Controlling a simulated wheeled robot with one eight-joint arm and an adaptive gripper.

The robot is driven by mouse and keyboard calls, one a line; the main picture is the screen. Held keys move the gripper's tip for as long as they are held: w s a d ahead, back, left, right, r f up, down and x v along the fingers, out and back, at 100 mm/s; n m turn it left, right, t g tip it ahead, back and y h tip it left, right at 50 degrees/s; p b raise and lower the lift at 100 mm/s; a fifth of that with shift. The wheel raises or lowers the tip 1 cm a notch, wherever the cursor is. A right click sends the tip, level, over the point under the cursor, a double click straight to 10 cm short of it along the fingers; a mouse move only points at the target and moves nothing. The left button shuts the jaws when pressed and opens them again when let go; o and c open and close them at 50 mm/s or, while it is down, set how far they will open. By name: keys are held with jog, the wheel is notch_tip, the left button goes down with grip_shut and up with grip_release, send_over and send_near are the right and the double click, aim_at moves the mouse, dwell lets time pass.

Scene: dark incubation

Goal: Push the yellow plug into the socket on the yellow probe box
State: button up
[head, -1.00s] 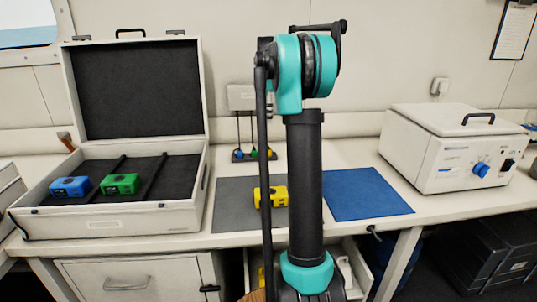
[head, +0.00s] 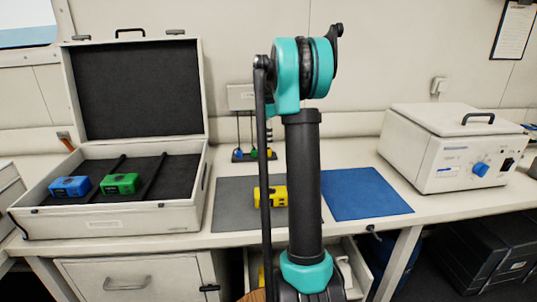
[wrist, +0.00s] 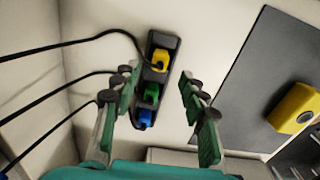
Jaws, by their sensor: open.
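The yellow probe box (head: 278,196) sits on the grey mat, partly hidden behind my arm in the head view. In the wrist view the yellow probe box (wrist: 296,107) is at the right edge, with a round feature on its end face. The yellow plug (wrist: 160,60) stands in a black holder (wrist: 163,42) with its cable attached, beyond my fingertips. My gripper (wrist: 158,88) is open and empty, its two green fingers on either side of the holder's line in the picture. In the head view the gripper is hidden.
A green plug (wrist: 152,94) and a blue plug (wrist: 145,118) share the holder. An open case (head: 108,222) holds a blue box (head: 70,187) and a green box (head: 120,184). A blue mat (head: 366,194) lies clear; a white machine (head: 450,150) stands right.

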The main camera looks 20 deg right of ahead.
notch_tip(320, 180, down, 5)
jog(key=shift+d, duration=0.1)
dwell(0.4)
grip_shut()
notch_tip(320, 180, up, 20)
dwell(1.0)
dwell(0.3)
